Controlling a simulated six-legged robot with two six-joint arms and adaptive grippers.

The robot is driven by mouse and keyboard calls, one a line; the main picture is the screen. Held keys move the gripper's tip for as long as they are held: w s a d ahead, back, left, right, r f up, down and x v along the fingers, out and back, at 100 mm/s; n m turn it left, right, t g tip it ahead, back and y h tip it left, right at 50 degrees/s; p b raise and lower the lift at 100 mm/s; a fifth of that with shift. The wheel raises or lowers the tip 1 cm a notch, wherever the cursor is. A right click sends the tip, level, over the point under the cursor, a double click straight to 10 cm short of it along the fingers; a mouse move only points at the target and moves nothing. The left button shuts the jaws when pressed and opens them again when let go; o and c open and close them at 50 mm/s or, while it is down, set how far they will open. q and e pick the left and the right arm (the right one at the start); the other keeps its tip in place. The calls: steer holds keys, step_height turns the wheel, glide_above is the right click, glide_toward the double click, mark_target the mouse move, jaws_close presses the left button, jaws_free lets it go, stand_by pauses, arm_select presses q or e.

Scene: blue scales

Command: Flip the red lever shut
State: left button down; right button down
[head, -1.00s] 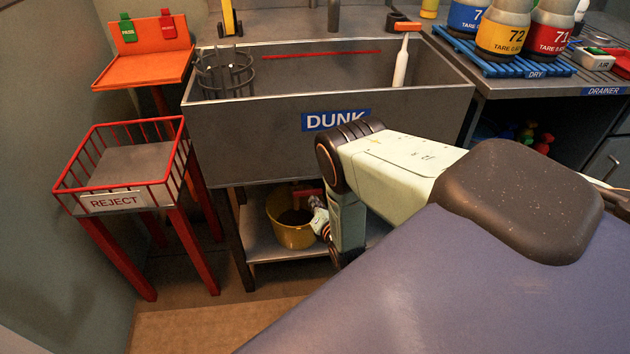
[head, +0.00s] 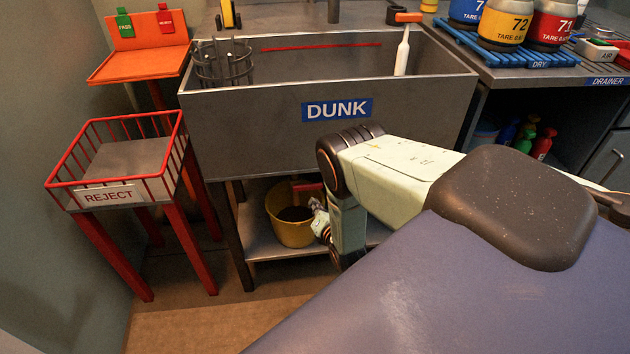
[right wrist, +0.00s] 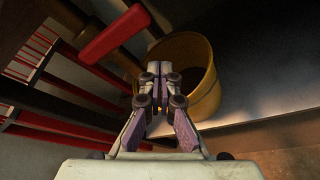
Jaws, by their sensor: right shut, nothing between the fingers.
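The red lever (head: 308,186) is under the dunk sink, just above the yellow bucket (head: 283,231). In the right wrist view the red lever (right wrist: 113,34) lies slantwise beside a brownish pipe, up and left of my fingers. My right gripper (head: 317,207) is at the bucket's right side, a little below the lever. In the right wrist view my right gripper (right wrist: 161,72) is shut and empty, with its fingertips in front of the bucket (right wrist: 200,85). It appears apart from the lever. My left gripper is not in view.
The dunk sink (head: 250,130) is above the lever. A shelf (head: 268,247) carries the bucket. The red reject stand (head: 177,188) is to the left. A drainer counter with jars (head: 515,28) is at the right. Floor in front of the shelf is clear.

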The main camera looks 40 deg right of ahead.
steer(key=a+p+v, duration=0.2)
steer(key=p+v, duration=0.2)
steer(key=v, duration=0.6)
steer(key=shift+w, duration=0.4)
steer(key=shift+r, duration=0.1)
